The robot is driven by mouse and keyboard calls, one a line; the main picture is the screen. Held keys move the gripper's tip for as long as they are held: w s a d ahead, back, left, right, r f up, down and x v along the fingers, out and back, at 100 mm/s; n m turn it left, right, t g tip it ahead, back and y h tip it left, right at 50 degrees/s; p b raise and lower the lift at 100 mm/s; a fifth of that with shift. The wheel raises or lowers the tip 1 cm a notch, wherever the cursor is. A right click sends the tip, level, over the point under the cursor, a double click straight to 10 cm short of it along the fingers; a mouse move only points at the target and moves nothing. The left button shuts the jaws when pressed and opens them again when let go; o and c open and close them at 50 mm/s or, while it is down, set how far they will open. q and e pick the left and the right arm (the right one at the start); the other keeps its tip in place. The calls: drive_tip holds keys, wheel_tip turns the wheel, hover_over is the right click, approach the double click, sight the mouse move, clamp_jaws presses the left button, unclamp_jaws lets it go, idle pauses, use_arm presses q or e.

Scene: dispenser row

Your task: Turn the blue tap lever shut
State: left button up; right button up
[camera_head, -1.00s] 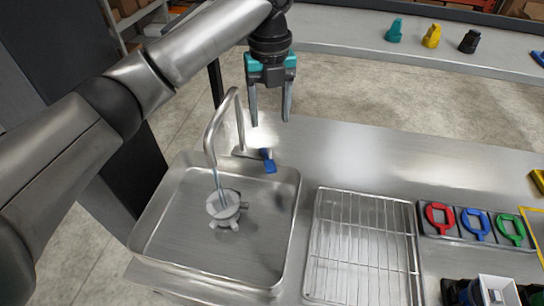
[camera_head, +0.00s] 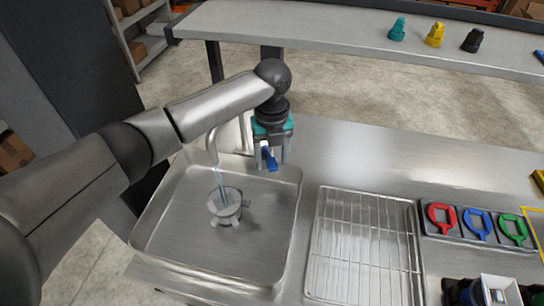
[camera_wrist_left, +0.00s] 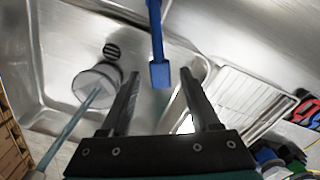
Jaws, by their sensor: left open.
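The blue tap lever (camera_head: 269,157) sticks out beside the base of the steel tap (camera_head: 212,145), behind the sink. My left gripper (camera_head: 271,166) is open, pointing down at the lever. In the left wrist view the lever (camera_wrist_left: 159,73) lies ahead of and between the two open fingers (camera_wrist_left: 158,80), with a gap on each side and no clear contact. A thin stream of water runs from the tap into a grey round part (camera_head: 225,203) in the sink. The tap's base is partly hidden by my gripper. My right gripper is not in view.
The steel sink (camera_head: 165,225) lies in front of the tap. A wire rack (camera_head: 362,245) is to its right, then a dark holder with red, blue and green handles (camera_head: 477,225). The counter right of the gripper is clear. A back shelf (camera_head: 300,27) holds small coloured pieces.

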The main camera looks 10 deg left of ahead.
use_arm(q)
drive_tip(key=shift+c, duration=0.4)
clamp_jaws()
idle(0.9)
